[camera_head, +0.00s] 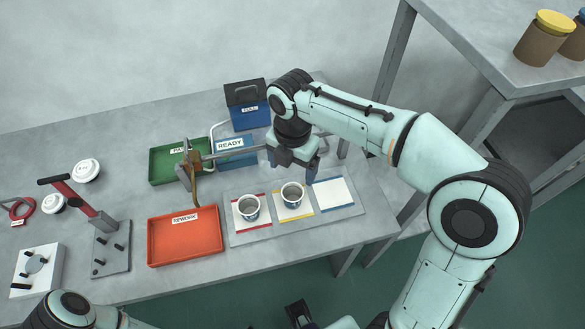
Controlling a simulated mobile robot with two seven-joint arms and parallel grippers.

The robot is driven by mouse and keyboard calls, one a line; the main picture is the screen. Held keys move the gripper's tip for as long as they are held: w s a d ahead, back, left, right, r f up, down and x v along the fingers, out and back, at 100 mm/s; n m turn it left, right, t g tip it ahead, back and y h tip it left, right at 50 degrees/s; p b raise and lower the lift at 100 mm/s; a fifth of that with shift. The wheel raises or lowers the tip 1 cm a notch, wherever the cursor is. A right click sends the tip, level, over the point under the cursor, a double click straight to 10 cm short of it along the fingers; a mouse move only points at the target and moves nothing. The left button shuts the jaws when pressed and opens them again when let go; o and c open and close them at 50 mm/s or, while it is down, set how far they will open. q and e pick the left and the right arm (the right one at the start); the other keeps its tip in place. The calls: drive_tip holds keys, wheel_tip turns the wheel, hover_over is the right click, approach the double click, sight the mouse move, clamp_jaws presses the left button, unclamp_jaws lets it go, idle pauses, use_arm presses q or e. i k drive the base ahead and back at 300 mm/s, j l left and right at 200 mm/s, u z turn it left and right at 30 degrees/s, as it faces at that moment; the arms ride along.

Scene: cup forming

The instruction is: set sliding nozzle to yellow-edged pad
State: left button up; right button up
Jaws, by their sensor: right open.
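The sliding nozzle (194,184) is a brass-coloured block with a thin downward tube. It sits at the left end of a grey horizontal rail (237,152), left of all three pads. The yellow-edged pad (293,214) is the middle one and carries a white cup (292,195). My right gripper (292,168) is open, fingers pointing down, behind the yellow-edged and blue-edged pads near the rail's right part. It is well to the right of the nozzle, and nothing shows between its fingers. My left gripper is not in view; only part of that arm shows at lower left.
The red-edged pad (239,222) holds another cup (248,208); the blue-edged pad (333,194) is empty. A green tray (165,168), red REWORK tray (184,242), blue READY tray (237,161) and blue FULL box (248,117) stand around the nozzle.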

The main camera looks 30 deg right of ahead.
sight(193, 163)
drive_tip(key=k, duration=1)
